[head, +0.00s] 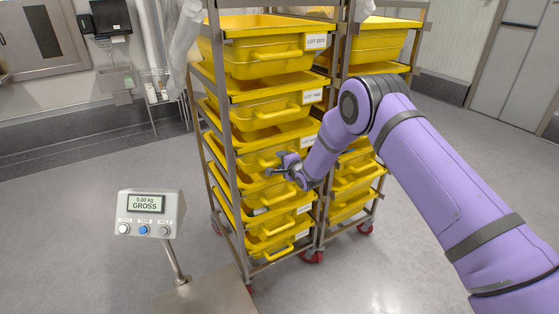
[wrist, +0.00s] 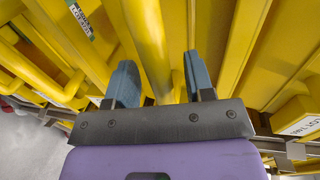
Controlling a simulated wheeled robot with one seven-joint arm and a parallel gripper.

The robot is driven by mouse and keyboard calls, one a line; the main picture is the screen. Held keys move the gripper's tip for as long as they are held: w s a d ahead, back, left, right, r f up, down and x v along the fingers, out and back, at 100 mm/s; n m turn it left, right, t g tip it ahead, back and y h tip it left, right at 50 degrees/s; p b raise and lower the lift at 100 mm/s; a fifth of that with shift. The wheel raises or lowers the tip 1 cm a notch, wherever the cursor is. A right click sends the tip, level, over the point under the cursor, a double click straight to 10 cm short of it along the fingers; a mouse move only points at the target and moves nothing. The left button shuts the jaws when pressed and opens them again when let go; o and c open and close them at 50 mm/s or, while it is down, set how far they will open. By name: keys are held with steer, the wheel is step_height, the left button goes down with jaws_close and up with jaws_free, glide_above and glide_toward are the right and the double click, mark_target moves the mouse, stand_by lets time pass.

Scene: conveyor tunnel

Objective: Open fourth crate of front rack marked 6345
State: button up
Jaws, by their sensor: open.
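The front rack (head: 226,110) holds a column of yellow crates with bar handles. The top labels read LOT 2015 and LOT 7460. The third label is partly covered by my arm, and I cannot read 6345 anywhere. The fourth crate down (head: 254,184) is partly hidden behind my gripper (head: 283,167), which is at its front. In the wrist view my gripper (wrist: 161,85) is open, its two grey-blue fingers apart. A yellow bar (wrist: 150,45), which looks like a crate handle, runs between them. I cannot tell whether the fingers touch it.
A second rack of yellow crates (head: 375,45) stands behind, right of the front rack. A scale display (head: 147,203) on a post stands at the front left, above its platform (head: 205,298). Clear floor (head: 90,255) lies at left. Red wheels (head: 312,257) are under the racks.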

steer(key=shift+x, duration=1.2)
steer(key=shift+c, duration=0.3)
jaws_close()
steer(key=f+v, duration=0.2)
steer(key=v, duration=1.2)
steer(key=s+f+v, duration=0.1)
steer(key=f+v, duration=0.2)
steer(key=v, duration=1.1)
steer(key=shift+s+d+f, duration=0.15)
steer(key=shift+d+f, duration=0.1)
steer(key=shift+d, duration=0.2)
steer(key=shift+o, duration=0.3)
jaws_free()
steer(key=v, duration=1.1)
